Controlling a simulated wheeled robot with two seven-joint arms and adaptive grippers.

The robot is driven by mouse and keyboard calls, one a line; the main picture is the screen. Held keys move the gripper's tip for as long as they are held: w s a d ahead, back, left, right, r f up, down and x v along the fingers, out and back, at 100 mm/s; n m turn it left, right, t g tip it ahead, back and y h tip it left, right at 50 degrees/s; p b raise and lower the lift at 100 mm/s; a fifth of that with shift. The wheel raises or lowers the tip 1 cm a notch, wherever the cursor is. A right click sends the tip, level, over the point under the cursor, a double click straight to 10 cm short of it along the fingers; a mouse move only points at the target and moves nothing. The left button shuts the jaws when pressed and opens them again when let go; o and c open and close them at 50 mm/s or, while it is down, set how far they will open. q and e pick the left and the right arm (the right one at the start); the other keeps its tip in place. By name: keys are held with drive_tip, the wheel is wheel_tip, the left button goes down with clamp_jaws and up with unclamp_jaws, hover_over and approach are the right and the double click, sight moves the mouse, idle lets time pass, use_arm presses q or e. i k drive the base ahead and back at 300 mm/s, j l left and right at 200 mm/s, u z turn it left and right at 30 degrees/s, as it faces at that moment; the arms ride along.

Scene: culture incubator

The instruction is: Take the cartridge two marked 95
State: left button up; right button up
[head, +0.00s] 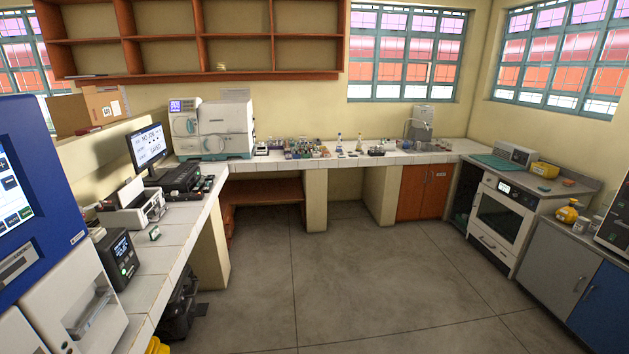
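I cannot make out a cartridge marked 95 anywhere in the head view; markings on small items are too small to read. Many small bottles and containers (305,148) stand along the back counter (340,161). A black rack-like unit (181,178) with a dark box beside it sits on the left counter (167,253), near a monitor (149,146) showing text. Neither of my grippers is in view.
A large blue and white machine (45,240) stands close at the left. A white analyser (215,128) stands in the back left corner. An oven (502,218) and cabinets (566,266) line the right side. The grey floor (350,290) in the middle is clear.

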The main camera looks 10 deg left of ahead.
sight(207, 187)
drive_tip(key=i+j+u, duration=0.1)
drive_tip(key=i+u, duration=0.35)
drive_tip(key=i, duration=0.35)
drive_tip(key=i+u, duration=0.2)
drive_tip(key=i, duration=0.6)
drive_tip(key=i+u, duration=0.2)
drive_tip(key=i, duration=0.2)
drive_tip(key=i+l+u, duration=0.2)
drive_tip(key=i, duration=0.2)
drive_tip(key=i+u, duration=0.5)
drive_tip(key=i, duration=0.95)
drive_tip(key=j+u, duration=0.05)
